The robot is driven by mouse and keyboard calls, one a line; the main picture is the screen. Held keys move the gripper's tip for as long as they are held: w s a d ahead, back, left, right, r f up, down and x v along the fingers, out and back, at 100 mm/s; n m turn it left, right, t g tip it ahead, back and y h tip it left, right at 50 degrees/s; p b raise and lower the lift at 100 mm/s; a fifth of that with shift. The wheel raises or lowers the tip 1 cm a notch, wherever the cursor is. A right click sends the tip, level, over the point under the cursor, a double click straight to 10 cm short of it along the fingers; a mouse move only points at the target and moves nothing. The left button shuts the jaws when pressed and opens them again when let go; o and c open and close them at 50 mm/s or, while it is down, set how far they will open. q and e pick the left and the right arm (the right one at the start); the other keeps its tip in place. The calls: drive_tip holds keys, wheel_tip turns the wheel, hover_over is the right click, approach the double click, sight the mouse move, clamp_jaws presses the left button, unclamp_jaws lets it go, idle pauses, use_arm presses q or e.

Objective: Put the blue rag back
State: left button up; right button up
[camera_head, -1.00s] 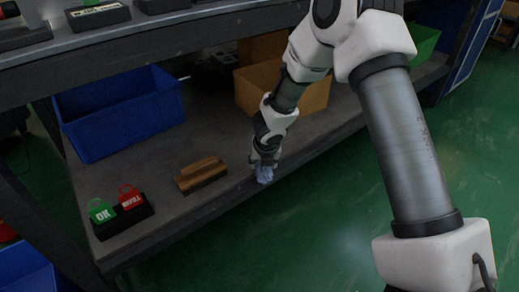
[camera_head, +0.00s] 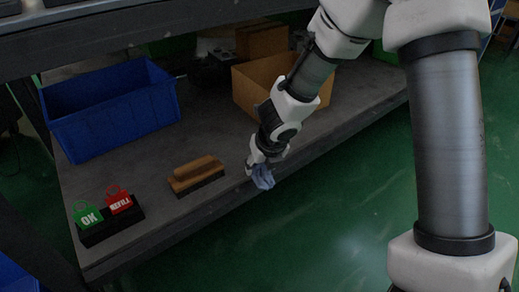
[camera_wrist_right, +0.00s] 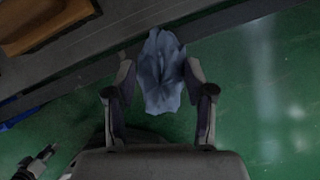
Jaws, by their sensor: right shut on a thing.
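The blue rag (camera_head: 263,178) is a crumpled blue-grey cloth, hanging at the front edge of the lower shelf in the head view. My right gripper (camera_head: 254,165) is shut on it. In the right wrist view, the rag (camera_wrist_right: 163,72) bunches up between the two fingers of the right gripper (camera_wrist_right: 160,82), over the green floor and beside the shelf edge. The fingers hide part of it in the head view. My left gripper is not in the head view.
On the lower shelf (camera_head: 215,210) are a wooden brush (camera_head: 196,172), a black holder with green OK and red REFILL tags (camera_head: 110,215), a blue bin (camera_head: 110,108) and a cardboard box (camera_head: 255,90). The upper shelf (camera_head: 150,22) overhangs. Bare shelf lies between brush and box.

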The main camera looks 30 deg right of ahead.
drive_tip(key=w+d+p, duration=0.1)
drive_tip(key=w, duration=0.2)
drive_tip(key=w+d+p, duration=0.4)
drive_tip(key=w, duration=0.1)
drive_tip(key=shift+w+d, duration=0.25)
drive_tip(key=shift+w, duration=0.1)
drive_tip(key=w+d, duration=0.1)
drive_tip(key=w+d+f, duration=0.1)
drive_tip(key=w, duration=0.1)
drive_tip(key=shift+f+p, duration=0.15)
drive_tip(key=shift+p, duration=0.2)
drive_tip(key=shift+w+d, duration=0.3)
drive_tip(key=shift+w, duration=0.3)
wheel_tip(320, 180, down, 4)
drive_tip(key=b, duration=0.4)
drive_tip(key=shift+w+f, duration=0.15)
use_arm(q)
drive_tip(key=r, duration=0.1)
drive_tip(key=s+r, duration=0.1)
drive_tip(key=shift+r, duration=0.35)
use_arm(e)
drive_tip(key=shift+r, duration=0.3)
drive_tip(key=shift+c, duration=0.5)
drive_tip(key=shift+f, duration=0.1)
drive_tip(key=o, duration=1.1)
